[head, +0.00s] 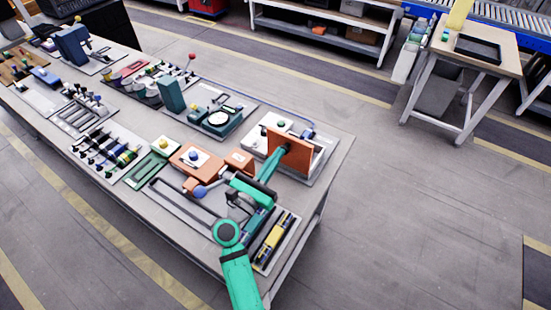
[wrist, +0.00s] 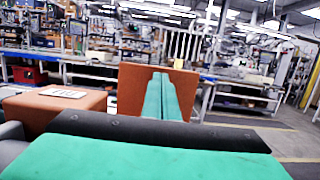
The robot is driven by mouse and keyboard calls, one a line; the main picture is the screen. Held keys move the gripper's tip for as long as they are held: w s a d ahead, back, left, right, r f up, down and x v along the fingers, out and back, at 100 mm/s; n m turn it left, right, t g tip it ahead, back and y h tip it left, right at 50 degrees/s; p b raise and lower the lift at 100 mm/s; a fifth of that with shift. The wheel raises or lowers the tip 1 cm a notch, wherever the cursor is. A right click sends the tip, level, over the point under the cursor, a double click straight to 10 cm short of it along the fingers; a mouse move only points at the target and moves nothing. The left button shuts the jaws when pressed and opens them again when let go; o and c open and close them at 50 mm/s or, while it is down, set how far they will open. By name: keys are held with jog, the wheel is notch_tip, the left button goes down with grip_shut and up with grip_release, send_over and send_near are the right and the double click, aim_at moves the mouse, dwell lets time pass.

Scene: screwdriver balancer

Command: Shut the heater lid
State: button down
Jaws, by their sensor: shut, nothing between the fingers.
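The heater lid looks to be the orange-brown panel (head: 297,158) standing upright at the right end of the table. It also shows in the wrist view (wrist: 130,92), straight ahead of the fingers. A pale box-like unit (head: 255,138) sits beside and behind it, partly hidden by the panel and my arm. My gripper (head: 284,150) is shut and empty, its green fingers together and pointing at the panel's face. The closed fingers also show in the wrist view (wrist: 161,78), overlapping the panel. I cannot tell whether the tips touch it.
An orange box (head: 240,160) stands left of my fingers and shows at left in the wrist view (wrist: 50,108). A blue ball knob (head: 199,191) and a tray with a yellow tool (head: 275,238) lie near my arm. The floor right of the table is clear.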

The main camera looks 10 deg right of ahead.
jog(key=s+a+m, duration=0.9)
jog(key=s+a, duration=0.1)
jog(key=w+d+f+m+g+y, duration=0.1)
jog(key=w+d+m, duration=0.8)
jog(key=w+d, duration=0.1)
jog(key=shift+f, duration=0.15)
dwell(1.0)
jog(key=shift+w, duration=0.15)
